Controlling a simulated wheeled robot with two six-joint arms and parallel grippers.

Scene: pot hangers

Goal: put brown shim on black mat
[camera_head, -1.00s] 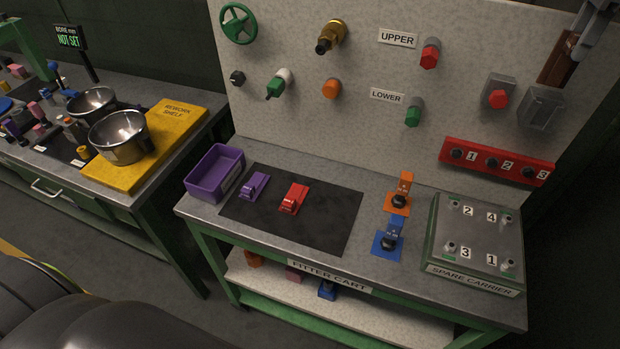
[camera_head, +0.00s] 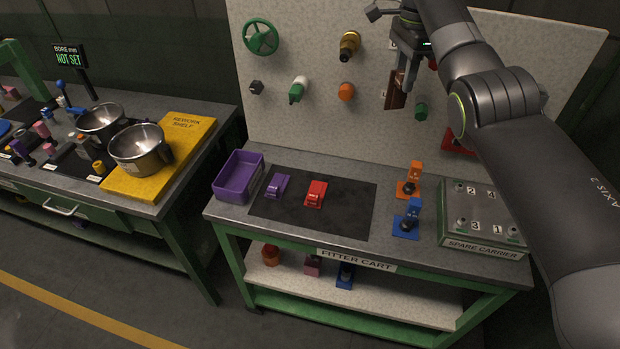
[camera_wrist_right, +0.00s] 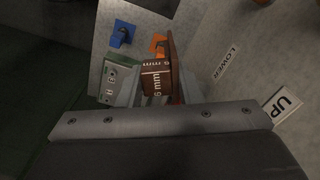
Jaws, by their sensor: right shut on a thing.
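My right gripper (camera_head: 406,82) is shut on the brown shim (camera_head: 396,94) and holds it in the air in front of the pale back panel, above the cart top. In the right wrist view the brown shim (camera_wrist_right: 154,82) shows between the fingers, with "6 mm" lettering on its faces. The black mat (camera_head: 345,212) lies flat on the cart top, lower and to the left of the gripper. A purple shim (camera_head: 277,186) and a red shim (camera_head: 316,194) lie on its left half; its right half is bare. My left gripper is not in view.
A purple bin (camera_head: 239,178) stands left of the mat. Orange (camera_head: 410,180) and blue (camera_head: 408,226) holders and the spare carrier (camera_head: 480,215) stand to its right. Knobs and a green handwheel (camera_head: 261,37) stick out from the panel (camera_head: 300,120).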

